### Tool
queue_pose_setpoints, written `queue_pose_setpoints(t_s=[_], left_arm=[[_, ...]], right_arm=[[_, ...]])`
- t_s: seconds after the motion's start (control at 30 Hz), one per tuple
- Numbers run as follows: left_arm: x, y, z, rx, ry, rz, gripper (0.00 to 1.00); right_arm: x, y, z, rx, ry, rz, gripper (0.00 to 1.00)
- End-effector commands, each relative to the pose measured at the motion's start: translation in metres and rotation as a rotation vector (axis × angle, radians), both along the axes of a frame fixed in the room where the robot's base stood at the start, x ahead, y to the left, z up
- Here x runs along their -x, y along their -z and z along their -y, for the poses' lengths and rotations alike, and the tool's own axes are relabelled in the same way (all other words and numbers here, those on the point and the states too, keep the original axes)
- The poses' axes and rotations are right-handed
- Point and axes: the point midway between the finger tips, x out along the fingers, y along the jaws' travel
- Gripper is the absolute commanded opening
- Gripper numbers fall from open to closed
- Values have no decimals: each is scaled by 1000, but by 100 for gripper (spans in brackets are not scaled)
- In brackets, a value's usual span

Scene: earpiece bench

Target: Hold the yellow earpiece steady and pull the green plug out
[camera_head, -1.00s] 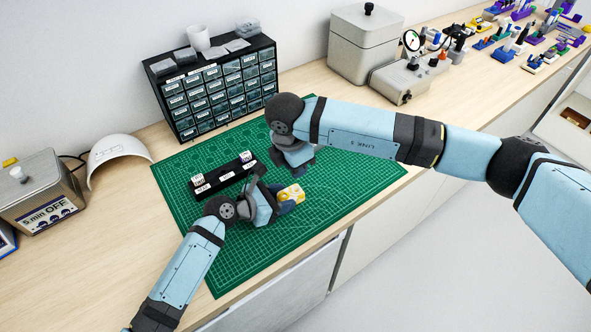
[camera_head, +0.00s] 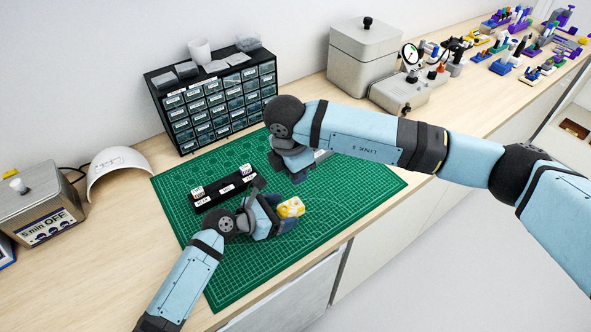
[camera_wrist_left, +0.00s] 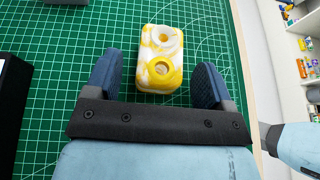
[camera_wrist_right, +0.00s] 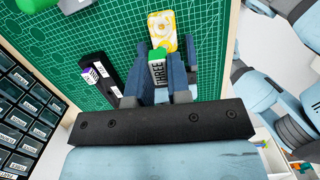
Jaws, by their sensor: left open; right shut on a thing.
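The yellow-and-white earpiece (camera_head: 291,208) lies on the green mat; two round openings show on its top in the left wrist view (camera_wrist_left: 161,62). My left gripper (camera_head: 281,216) is open. Its fingers (camera_wrist_left: 157,75) stand on both sides of the earpiece with gaps. My right gripper (camera_wrist_right: 160,72) is shut on the green plug (camera_wrist_right: 157,54), which carries a white label reading "THREE". The right wrist view shows the earpiece (camera_wrist_right: 162,26) beyond the plug, with the plug apart from its openings. In the head view my right gripper (camera_head: 297,172) hides the plug.
A black labelled rack (camera_head: 222,192) with small tagged pieces lies on the mat (camera_head: 350,195), left of the grippers. A drawer cabinet (camera_head: 213,108) stands behind. A white curved cover (camera_head: 118,166) and a machine (camera_head: 38,200) are at left. The mat's right side is clear.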

Motion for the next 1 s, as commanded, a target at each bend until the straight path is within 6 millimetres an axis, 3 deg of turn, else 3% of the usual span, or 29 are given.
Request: queue_pose_setpoints(t_s=[0.6,1.0], left_arm=[[50,-40,-85,-1,-1,0,76],[55,-45,-95,-1,0,-1,76]], right_arm=[[0,0,0,0,0,0,0],[0,0,0,0,0,0,0]])
